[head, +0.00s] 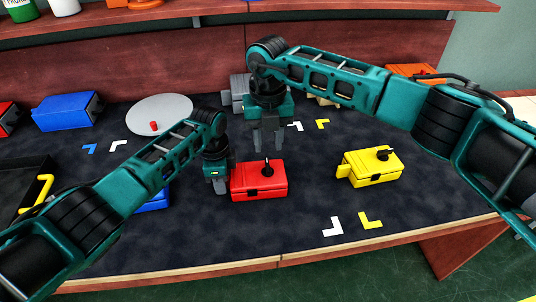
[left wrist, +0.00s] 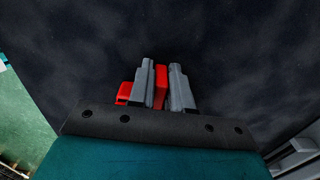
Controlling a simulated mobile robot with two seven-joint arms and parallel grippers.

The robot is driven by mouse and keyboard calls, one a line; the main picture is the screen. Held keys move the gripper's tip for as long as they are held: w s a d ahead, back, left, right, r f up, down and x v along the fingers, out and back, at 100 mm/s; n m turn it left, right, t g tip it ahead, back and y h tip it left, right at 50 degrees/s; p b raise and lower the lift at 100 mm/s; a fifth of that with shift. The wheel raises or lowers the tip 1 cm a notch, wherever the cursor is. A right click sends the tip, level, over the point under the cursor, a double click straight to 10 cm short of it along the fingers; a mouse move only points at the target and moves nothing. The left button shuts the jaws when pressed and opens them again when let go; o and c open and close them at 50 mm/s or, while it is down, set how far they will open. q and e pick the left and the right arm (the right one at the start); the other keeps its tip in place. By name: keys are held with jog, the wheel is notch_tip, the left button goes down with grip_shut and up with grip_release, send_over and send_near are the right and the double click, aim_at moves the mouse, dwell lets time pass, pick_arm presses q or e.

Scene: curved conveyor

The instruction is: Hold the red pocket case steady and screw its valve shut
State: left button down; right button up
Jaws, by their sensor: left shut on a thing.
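The red pocket case (head: 262,186) sits on the dark mat, with a black valve (head: 267,170) on its top. My left gripper (head: 226,184) is at the case's left side; its fingertips are partly hidden in the head view. In the left wrist view its two grey fingers (left wrist: 161,82) are closed on a red part of the case (left wrist: 160,88). My right gripper (head: 268,146) points down just above the valve. Its fingers are apart and nothing shows between them. The valve's thread cannot be made out.
A yellow case (head: 375,168) with a black valve stands to the right. A blue case (head: 153,199) is partly hidden behind my left arm. A grey disc (head: 160,112) with a red knob lies behind. White and yellow corner marks (head: 369,220) lie on clear mat in front.

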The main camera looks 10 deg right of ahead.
notch_tip(320, 180, up, 5)
jog(key=shift+r, duration=0.1)
dwell(0.4)
pick_arm(q)
jog(key=c, duration=1)
grip_release()
jog(key=shift+r, duration=0.1)
